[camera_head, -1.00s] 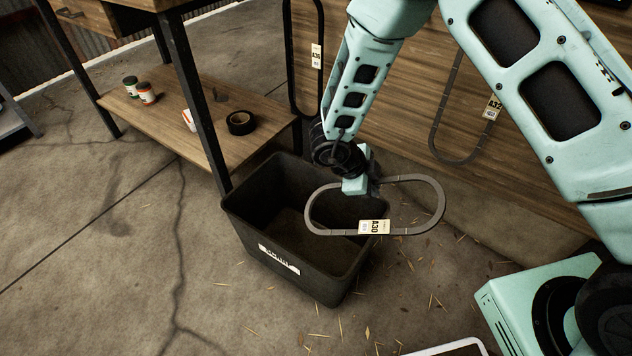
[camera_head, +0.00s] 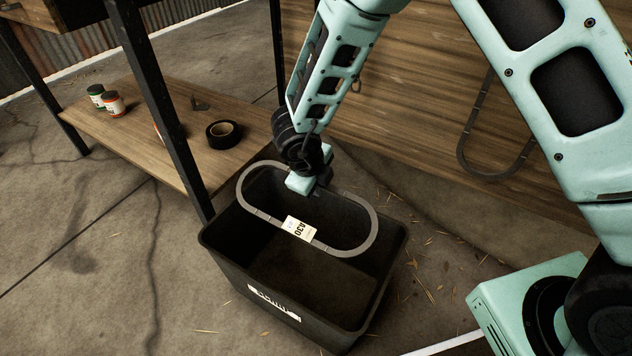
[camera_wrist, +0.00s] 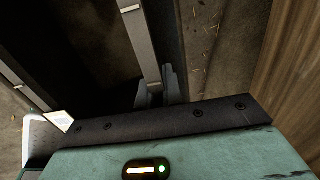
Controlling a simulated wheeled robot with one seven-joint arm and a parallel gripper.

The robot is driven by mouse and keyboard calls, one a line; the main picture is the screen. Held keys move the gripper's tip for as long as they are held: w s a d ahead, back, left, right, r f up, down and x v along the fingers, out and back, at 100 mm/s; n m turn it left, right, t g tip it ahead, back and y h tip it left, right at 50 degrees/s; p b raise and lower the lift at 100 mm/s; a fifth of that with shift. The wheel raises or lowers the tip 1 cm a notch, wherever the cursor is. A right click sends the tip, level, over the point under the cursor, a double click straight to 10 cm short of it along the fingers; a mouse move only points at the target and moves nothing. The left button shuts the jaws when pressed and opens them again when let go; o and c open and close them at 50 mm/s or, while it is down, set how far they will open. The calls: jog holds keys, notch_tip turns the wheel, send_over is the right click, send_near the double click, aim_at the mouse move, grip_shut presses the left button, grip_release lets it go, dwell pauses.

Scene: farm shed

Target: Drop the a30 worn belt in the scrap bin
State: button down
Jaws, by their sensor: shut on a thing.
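The worn belt (camera_head: 362,206) is a grey oval loop with a white tag marked A30 (camera_head: 298,228). My gripper (camera_head: 318,190) is shut on the belt's far side, and the loop hangs over the scrap bin. In the wrist view the belt (camera_wrist: 142,40) runs up from between the fingers (camera_wrist: 158,92). The scrap bin (camera_head: 246,277) is a black open-topped box with a white label on its front. It stands on the floor below the belt, and the visible part of its inside looks empty. I cannot tell exactly how high the belt is above the rim.
A bench with a low wooden shelf (camera_head: 120,142) stands left of the bin, its black leg (camera_head: 165,110) close to the bin. The shelf holds cans (camera_head: 112,102) and black tape (camera_head: 223,133). Another belt (camera_head: 468,160) hangs on the wooden panel behind. Floor at front left is clear.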

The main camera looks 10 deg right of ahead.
notch_tip(320, 180, down, 12)
jog(key=b, duration=1.3)
jog(key=shift+f+b, duration=0.25)
jog(key=shift+b, duration=0.15)
jog(key=c, duration=1.5)
grip_release()
jog(key=shift+r, duration=0.1)
jog(key=p+v, duration=1.1)
jog(key=v, duration=0.6)
jog(key=shift+s+r, duration=0.1)
jog(key=shift+r, duration=0.05)
jog(key=shift+r, duration=0.1)
